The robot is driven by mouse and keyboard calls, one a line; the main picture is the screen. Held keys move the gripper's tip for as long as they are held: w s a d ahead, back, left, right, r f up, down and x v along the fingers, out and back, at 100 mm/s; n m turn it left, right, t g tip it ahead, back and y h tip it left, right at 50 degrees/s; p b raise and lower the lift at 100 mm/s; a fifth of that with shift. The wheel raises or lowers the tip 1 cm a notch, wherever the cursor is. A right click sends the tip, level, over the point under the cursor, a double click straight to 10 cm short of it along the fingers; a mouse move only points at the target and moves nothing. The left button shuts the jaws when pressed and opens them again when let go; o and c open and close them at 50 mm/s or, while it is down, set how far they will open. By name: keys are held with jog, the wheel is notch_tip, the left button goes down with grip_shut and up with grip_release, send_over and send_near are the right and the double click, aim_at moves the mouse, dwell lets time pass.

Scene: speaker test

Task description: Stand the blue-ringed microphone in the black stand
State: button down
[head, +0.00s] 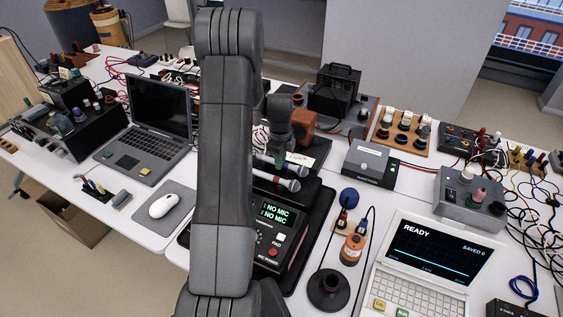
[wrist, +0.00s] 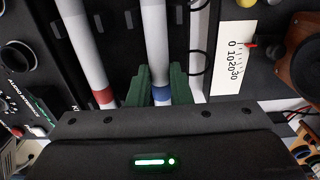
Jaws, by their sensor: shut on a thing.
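The blue-ringed microphone (wrist: 157,40) is a pale tube with a blue band in the wrist view. The green fingers of my gripper (wrist: 161,85) are shut on it at the band. The red-ringed microphone (wrist: 86,40) lies parallel to its left, apart from the fingers. In the head view the pair lies on a dark rack, with the red-ringed microphone's silver head (head: 292,185) in front; my arm partly covers them, and I cannot tell whether the held one is raised. The black stand (head: 328,290), with a round base, is on the table at the front, empty.
A black mic tester (head: 270,228) reads NO MIC twice. Right of it are a blue ball (head: 349,196), an orange spool (head: 352,249) and a white laptop (head: 430,262) reading READY. A grey box (head: 368,160) stands behind. Cables lie on the right.

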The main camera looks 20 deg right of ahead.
notch_tip(320, 180, up, 10)
jog(key=p, duration=0.5)
jog(key=a+f+n, duration=0.4)
jog(key=a+n, duration=1)
jog(key=a, duration=0.1)
jog(key=w+a+f+n, duration=0.1)
jog(key=a+f+n, duration=0.2)
jog(key=a+n, duration=1)
jog(key=shift+w+a+f+n, duration=0.15)
jog(key=shift+a+f+n, duration=0.25)
jog(key=shift+a, duration=0.85)
jog(key=d+r+m, duration=0.4)
jog(key=d+m, duration=1)
jog(key=d, duration=0.1)
jog(key=s+d+r+m, duration=0.1)
jog(key=d+r+m, duration=0.2)
jog(key=d+m, duration=1.1)
jog(key=shift+s+d+r, duration=0.2)
jog(key=shift+d+r, duration=0.15)
jog(key=shift+d, duration=0.45)
